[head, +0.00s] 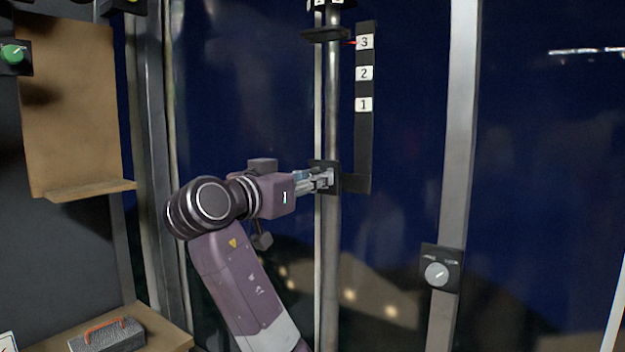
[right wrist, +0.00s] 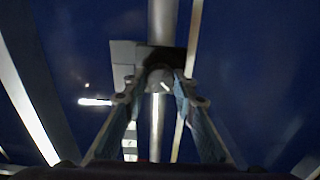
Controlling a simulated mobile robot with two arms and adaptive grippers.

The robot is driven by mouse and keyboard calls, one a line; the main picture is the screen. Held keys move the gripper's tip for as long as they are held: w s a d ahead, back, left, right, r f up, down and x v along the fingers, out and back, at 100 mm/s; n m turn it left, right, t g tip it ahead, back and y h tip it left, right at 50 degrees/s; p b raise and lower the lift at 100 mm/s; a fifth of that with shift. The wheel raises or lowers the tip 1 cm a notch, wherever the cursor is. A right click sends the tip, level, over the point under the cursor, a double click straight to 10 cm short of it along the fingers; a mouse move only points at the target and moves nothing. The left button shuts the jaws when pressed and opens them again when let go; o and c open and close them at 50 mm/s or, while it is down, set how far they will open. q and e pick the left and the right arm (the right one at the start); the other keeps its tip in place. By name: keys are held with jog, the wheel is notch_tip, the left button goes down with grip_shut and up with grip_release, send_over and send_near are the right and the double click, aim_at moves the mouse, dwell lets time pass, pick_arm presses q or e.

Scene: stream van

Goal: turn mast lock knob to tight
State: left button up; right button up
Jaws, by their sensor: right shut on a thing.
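The mast (head: 332,110) is a metal pole standing upright in the middle of the head view. Tight and loose markings are not readable. My left gripper is not in view.
A black scale (head: 364,120) numbered 1 to 3 stands beside the mast. Another dial knob (head: 437,274) sits on the right post (head: 460,140). A green knob (head: 12,54) is at upper left. A grey box with an orange handle (head: 107,335) rests on a ledge at lower left.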

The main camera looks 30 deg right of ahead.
jog(key=shift+s+f+m+b, duration=0.15)
jog(key=shift+m+b, duration=2.05)
jog(key=shift+m, duration=2.25)
jog(key=shift+w+f+m+b, duration=0.1)
jog(key=shift+m+b, duration=2.1)
jog(key=shift+m, duration=2.25)
jog(key=o, duration=1.2)
jog(key=shift+s, duration=0.1)
jog(key=shift+c, duration=0.2)
